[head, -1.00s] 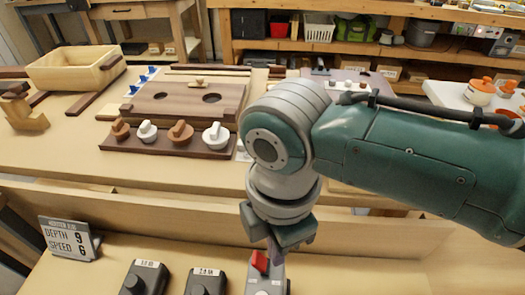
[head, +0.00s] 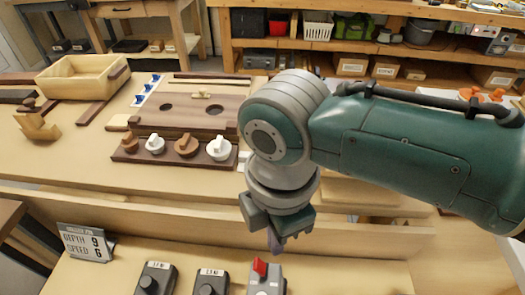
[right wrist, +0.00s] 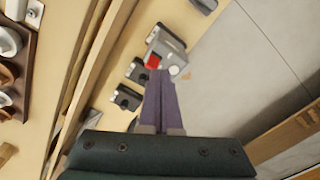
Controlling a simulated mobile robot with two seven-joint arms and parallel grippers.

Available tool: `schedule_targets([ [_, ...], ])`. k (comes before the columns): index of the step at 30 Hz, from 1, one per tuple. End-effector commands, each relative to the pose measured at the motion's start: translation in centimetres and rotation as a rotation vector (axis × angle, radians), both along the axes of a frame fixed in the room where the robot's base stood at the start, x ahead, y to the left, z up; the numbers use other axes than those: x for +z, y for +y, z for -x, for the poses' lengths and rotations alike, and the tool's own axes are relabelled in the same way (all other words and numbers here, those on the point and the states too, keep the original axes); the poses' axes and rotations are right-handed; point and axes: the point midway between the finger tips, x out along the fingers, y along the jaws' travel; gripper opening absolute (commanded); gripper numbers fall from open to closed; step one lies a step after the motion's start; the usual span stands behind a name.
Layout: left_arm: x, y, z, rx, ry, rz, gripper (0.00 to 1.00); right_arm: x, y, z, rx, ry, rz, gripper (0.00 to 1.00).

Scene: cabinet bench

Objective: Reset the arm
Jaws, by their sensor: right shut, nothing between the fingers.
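My right arm comes in from the right across the bench. My left gripper is in neither view.
Two dark knob boxes (head: 155,280) (head: 210,284) stand left of the switch box. A sign (head: 83,242) reads "DEPTH 9, SPEED 6". Behind are a strip of knobs (head: 170,157), a board with holes (head: 190,110) and a wooden box (head: 82,76). The ledge right of the gripper looks clear.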

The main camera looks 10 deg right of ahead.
Motion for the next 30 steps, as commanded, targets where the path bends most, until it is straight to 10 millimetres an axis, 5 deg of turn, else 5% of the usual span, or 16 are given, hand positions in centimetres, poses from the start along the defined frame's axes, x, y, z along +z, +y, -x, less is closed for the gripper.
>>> schedule_targets([
  [11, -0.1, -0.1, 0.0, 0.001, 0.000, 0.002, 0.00, -0.1, 0.2, 0.2, -0.005, 0.001, -0.006, 0.00],
  [16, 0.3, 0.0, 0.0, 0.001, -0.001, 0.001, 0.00, 0.5, 2.6, 3.0, -0.134, 0.013, -0.110, 0.00],
  [20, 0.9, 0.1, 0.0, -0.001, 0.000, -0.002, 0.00, 2.5, 3.9, 5.9, -0.427, 0.016, -0.243, 0.00],
  [23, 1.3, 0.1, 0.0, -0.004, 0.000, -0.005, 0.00, 4.4, 2.3, 7.4, -0.712, 0.000, -0.306, 0.00],
  [30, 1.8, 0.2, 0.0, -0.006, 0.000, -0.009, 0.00, 7.8, -5.1, 10.2, -1.256, -0.088, -0.319, 0.00],
])
